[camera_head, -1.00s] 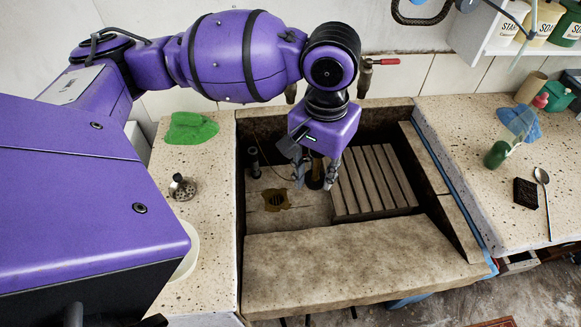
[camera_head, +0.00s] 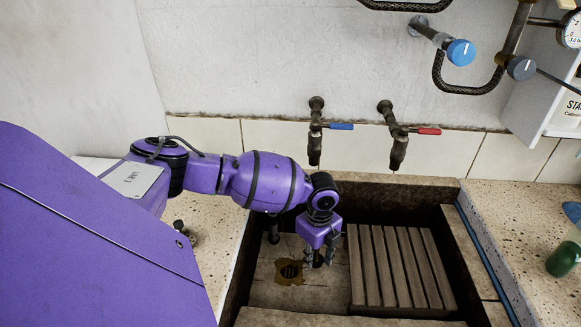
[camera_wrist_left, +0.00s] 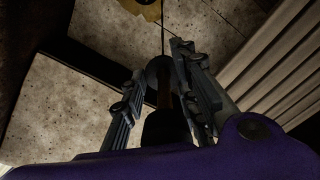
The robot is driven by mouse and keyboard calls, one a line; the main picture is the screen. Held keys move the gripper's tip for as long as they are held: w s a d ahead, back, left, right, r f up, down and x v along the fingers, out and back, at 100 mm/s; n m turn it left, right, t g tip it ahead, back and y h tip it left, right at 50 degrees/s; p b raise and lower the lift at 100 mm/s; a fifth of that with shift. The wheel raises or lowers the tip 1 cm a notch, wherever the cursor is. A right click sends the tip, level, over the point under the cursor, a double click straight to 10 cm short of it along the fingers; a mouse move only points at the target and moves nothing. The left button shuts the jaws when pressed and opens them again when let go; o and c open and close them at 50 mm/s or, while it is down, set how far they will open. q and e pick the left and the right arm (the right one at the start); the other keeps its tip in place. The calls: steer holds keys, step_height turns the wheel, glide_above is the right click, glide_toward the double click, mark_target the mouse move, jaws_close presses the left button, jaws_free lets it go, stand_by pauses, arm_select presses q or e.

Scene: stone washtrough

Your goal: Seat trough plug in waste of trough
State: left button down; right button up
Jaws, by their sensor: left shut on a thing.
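The stone trough (camera_head: 238,285) is below my left arm. My left gripper (camera_head: 319,258) points down inside the trough, right of the waste in the head view. It is shut on a dark thing that looks like the trough plug (camera_wrist_left: 160,95), between the fingers in the left wrist view. A thin dark line runs from it toward the yellowish waste edge (camera_wrist_left: 146,8). The fingers partly hide the plug. My right gripper is not in view.
A slatted wooden rack (camera_head: 392,268) fills the trough's right part, close to the gripper. A short dark upright (camera_head: 273,232) stands in the back left. A blue-handled tap (camera_head: 315,140) and red-handled tap (camera_head: 398,150) hang above. A green bottle (camera_head: 563,259) is on the right counter.

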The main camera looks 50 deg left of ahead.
arm_select(q)
steer(key=a+f+m+b, duration=0.2)
steer(key=a+f, duration=0.1)
steer(key=f, duration=0.2)
steer(key=a+f+m+b, duration=0.2)
steer(key=a+f, duration=0.2)
steer(key=a+f+m+b, duration=0.2)
steer(key=a+f+m, duration=0.1)
steer(key=a+f, duration=0.1)
steer(key=shift+a+f+b, duration=0.1)
steer(key=shift+f+b, duration=0.2)
steer(key=shift+f, duration=0.55)
steer(key=shift+f+b, duration=0.55)
steer(key=shift+f, duration=0.4)
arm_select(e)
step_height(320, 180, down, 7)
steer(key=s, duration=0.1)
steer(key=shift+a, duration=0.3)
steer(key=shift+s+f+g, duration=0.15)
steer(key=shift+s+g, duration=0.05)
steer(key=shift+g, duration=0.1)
arm_select(q)
steer(key=shift+f+b, duration=0.45)
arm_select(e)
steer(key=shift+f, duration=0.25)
